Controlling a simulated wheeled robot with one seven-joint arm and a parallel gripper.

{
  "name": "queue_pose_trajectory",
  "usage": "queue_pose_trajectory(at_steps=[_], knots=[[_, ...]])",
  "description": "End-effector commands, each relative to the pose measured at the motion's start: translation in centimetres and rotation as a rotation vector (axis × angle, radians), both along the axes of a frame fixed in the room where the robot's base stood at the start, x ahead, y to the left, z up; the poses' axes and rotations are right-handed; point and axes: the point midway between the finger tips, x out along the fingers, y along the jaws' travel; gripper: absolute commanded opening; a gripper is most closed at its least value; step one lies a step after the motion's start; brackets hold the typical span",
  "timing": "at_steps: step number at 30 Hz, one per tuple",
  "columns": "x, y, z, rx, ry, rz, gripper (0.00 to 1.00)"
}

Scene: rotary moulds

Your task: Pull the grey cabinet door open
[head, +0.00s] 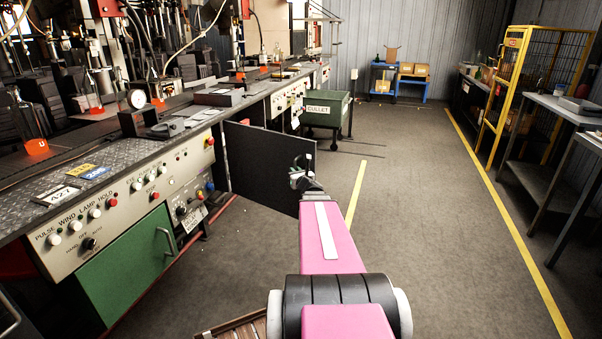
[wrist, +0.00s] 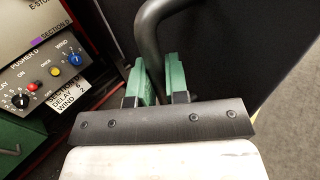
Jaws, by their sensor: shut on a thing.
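The cabinet door is a dark grey panel (head: 262,165) in the head view, standing out at a wide angle from the bench front. In the wrist view the dark panel (wrist: 235,55) fills the upper right. Its dark bar handle (wrist: 150,35) curves down between the green fingers of my gripper (wrist: 160,82). My gripper (head: 300,178) is at the free edge of the door in the head view, shut on the handle. The part of the handle between the fingers is partly hidden.
A control panel (head: 190,208) with knobs and a closed green door (head: 128,262) are left of the grey door. A green cullet cart (head: 327,112) stands behind it. Open floor (head: 420,200) lies to the right, with a yellow cage (head: 530,90) beyond.

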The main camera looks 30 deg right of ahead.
Motion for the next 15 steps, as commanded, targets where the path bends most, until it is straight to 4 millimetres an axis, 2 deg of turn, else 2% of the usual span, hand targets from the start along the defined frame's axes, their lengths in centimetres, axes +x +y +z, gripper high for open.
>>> queue_pose_trajectory(at_steps=[14,15], knots=[[0.27,0.47,0.02,-0.008,-0.001,0.008,0.00],[0.27,0.47,0.01,-0.008,-0.001,0.008,0.28]])
